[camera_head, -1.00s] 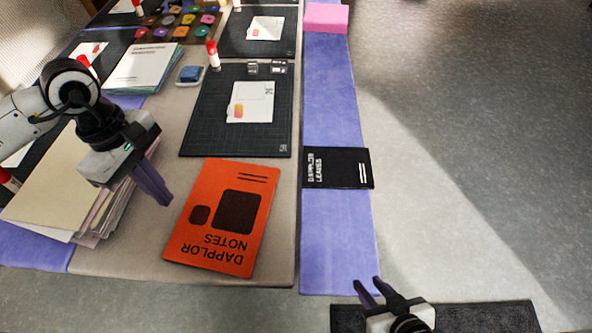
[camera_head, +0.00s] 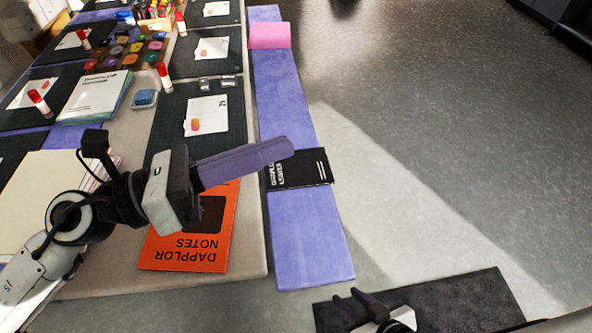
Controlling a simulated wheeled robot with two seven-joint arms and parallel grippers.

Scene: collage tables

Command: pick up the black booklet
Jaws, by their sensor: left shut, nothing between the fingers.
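The black booklet (camera_head: 308,168) lies on the purple bench (camera_head: 302,222) beside the table, its right end jutting a little past the bench edge. My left gripper (camera_head: 285,150) is shut and empty. Its fingers reach across the table edge, and their tips cover the booklet's upper left corner in the view. I cannot tell whether they touch it. My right gripper (camera_head: 348,298) is low in the view, over the dark floor mat, with its two fingers apart and nothing between them.
An orange booklet (camera_head: 190,254) lies on the table under my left arm. A dark cutting mat (camera_head: 170,128) with a white card (camera_head: 207,115) is beyond it. A pink block (camera_head: 269,36) sits at the bench's far end. The floor to the right is clear.

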